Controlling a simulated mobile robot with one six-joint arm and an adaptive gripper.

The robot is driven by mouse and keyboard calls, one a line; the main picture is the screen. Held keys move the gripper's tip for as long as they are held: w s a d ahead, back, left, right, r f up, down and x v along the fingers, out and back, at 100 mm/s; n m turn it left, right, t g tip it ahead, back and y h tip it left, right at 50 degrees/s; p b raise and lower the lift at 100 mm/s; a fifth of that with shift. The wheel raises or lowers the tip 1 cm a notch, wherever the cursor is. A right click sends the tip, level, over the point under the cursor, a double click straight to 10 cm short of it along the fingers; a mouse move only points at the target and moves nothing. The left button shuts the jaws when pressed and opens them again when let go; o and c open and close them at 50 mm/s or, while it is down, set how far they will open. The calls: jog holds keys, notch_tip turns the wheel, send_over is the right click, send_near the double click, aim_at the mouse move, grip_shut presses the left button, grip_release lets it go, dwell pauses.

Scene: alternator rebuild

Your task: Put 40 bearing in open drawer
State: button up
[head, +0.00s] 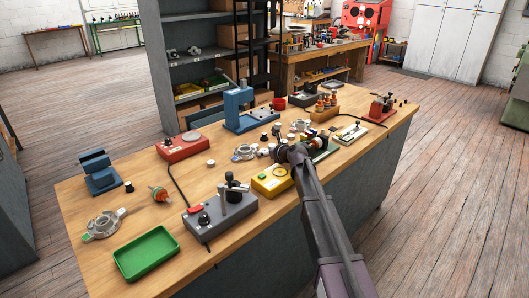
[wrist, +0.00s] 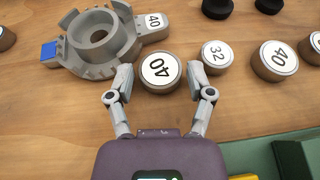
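The 40 bearing (wrist: 160,71) is a round, brown-sided disc with a white top marked 40, lying on the wooden bench. In the wrist view it sits between the fingertips of my gripper (wrist: 159,78), which is open. A small gap shows on each side of the bearing, though the height of the fingertips above the bench is hard to judge. In the head view my gripper (head: 276,149) is over the middle of the bench, and the bearing cannot be told apart there. I cannot make out an open drawer in either view.
A grey housing (wrist: 90,40) with a 40 tag (wrist: 153,22) lies close left of the bearing. A smaller 32 disc (wrist: 215,55) and another 40 disc (wrist: 273,62) lie to the right. A yellow device (head: 272,181) and a green tray (head: 146,254) are on the bench (head: 85,250).

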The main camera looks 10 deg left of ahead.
jog(key=shift+r, duration=0.15)
dwell(0.4)
jog(key=shift+s+d+r+p, duration=0.1)
jog(key=shift+s+p, duration=0.05)
jog(key=shift+p, duration=0.15)
jog(key=p+v, duration=0.3)
jog(key=v, duration=0.6)
jog(key=shift+s+d+r+p, duration=0.2)
jog(key=shift+s+d+p, duration=0.1)
jog(key=shift+p, duration=0.1)
jog(key=shift+v, duration=0.85)
